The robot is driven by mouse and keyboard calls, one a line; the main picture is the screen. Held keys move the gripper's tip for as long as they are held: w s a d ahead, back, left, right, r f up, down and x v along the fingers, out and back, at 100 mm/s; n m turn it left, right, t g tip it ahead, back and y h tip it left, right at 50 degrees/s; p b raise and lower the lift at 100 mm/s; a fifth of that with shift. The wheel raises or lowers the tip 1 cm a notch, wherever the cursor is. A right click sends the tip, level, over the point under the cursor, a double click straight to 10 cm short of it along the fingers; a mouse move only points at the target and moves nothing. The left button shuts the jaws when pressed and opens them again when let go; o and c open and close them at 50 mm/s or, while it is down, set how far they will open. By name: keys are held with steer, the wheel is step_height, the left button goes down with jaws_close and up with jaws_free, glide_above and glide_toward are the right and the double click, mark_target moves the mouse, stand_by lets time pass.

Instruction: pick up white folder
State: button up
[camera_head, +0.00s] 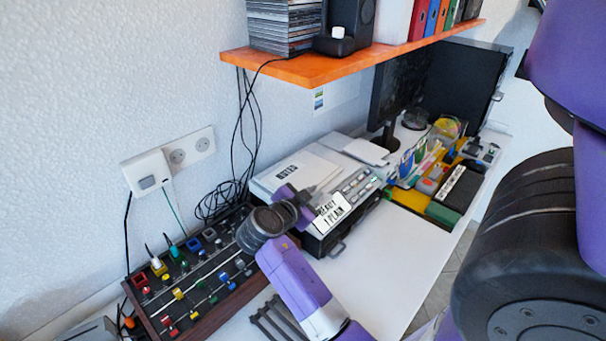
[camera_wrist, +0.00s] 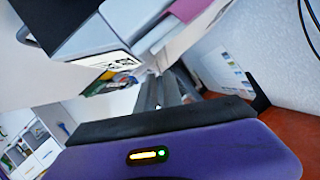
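A white folder (camera_head: 393,20) stands upright on the orange wall shelf, left of a row of coloured folders; its top is cut off by the frame. My gripper (camera_head: 312,197) is well below the shelf, over the front of a white-and-black printer-like machine (camera_head: 345,200). Its fingers are hard to make out in the head view. In the wrist view the two dark grey fingers (camera_wrist: 165,92) lie close together, with nothing clearly held between them. I cannot make out the white folder for sure in the wrist view.
The orange shelf (camera_head: 300,70) also carries a stack of cases (camera_head: 282,25) and a dark speaker (camera_head: 349,20). Below are a monitor (camera_head: 402,85), a desk organiser (camera_head: 425,165) and a control panel (camera_head: 190,275). Black cables hang from the shelf. Bare desk lies front right.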

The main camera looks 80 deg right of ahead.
mark_target(319, 189)
steer(key=shift+p+x, duration=0.3)
steer(key=shift+x, duration=1.55)
jaws_close()
steer(key=shift+r, duration=0.15)
